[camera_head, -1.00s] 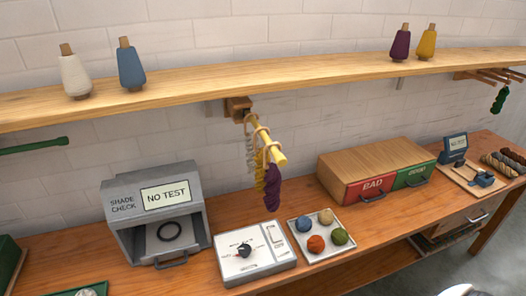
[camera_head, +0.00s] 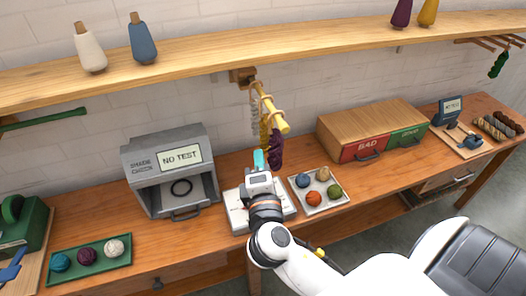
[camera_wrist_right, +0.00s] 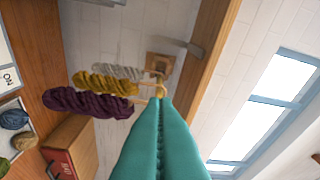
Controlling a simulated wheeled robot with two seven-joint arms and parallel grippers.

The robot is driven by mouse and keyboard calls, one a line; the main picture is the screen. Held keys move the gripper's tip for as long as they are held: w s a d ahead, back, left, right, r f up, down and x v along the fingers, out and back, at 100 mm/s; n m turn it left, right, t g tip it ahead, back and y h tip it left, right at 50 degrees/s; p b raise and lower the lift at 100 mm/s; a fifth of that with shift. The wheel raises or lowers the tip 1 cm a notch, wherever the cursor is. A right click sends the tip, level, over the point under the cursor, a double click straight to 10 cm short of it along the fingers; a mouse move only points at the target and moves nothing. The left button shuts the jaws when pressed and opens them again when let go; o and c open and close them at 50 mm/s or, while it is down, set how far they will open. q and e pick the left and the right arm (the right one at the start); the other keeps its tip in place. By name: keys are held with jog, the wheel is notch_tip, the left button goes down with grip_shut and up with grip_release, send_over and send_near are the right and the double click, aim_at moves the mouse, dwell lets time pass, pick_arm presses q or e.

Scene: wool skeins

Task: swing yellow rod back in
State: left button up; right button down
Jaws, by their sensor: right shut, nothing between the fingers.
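The yellow rod (camera_head: 270,108) sticks out from a wooden bracket (camera_head: 243,76) under the shelf, pointing into the room and slightly right. Grey, yellow and purple skeins (camera_head: 276,148) hang from it on loops. My right gripper (camera_head: 259,160), with teal fingers, is shut and empty, below and slightly left of the rod's outer end in the head view. In the right wrist view the shut fingertips (camera_wrist_right: 161,100) overlap the yellow rod (camera_wrist_right: 160,90) in the picture, with the skeins (camera_wrist_right: 105,85) to their left. I cannot tell whether they touch. My left gripper is out of view.
The shelf (camera_head: 340,45) runs above the rod. Below my right arm is a white device (camera_head: 236,218). The shade-check box (camera_head: 135,165) stands left, a tray of wool balls (camera_head: 343,200) right, and the BAD/GOOD drawer box (camera_head: 370,125) farther right.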

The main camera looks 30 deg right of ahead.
aim_at(269, 120)
jog(key=w+d+p, duration=0.1)
jog(key=w+d, duration=0.1)
jog(key=w+d+p, duration=0.2)
jog(key=w+d+r+p, duration=0.1)
jog(key=w+d+p, duration=0.1)
jog(key=shift+w+d+r, duration=0.1)
jog(key=shift+w+d, duration=0.05)
jog(key=shift+d, duration=0.15)
jog(key=shift+s+d, duration=0.2)
jog(key=shift+d, duration=0.2)
jog(key=shift+w, duration=0.1)
